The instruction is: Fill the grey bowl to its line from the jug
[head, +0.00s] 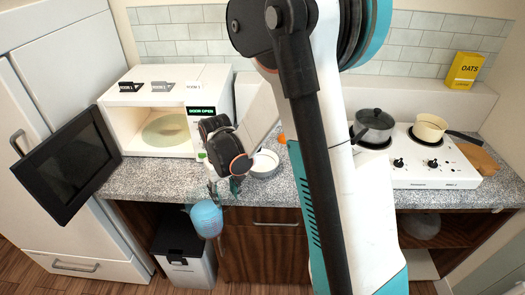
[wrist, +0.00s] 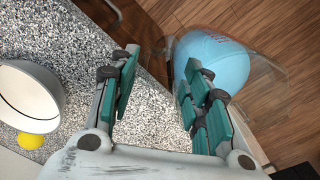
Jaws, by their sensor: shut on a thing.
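The grey bowl (head: 264,165) stands on the granite counter, behind and to the right of my gripper (head: 228,188) in the head view. In the wrist view the bowl (wrist: 28,98) is at the left edge, with a dark line around its pale inside; I see no liquid in it. The clear jug (head: 206,218) holds blue liquid and hangs in front of the counter's front edge. In the wrist view the jug (wrist: 222,58) is at upper right, beyond one finger of my gripper (wrist: 160,62). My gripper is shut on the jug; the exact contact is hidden.
A white microwave (head: 165,112) with its door (head: 68,165) open stands left on the counter. A hob (head: 425,172) with a lidded dark pot (head: 374,126) and a cream pan (head: 429,127) is at right. A bin (head: 185,255) stands below. A yellow round thing (wrist: 31,141) is beside the bowl.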

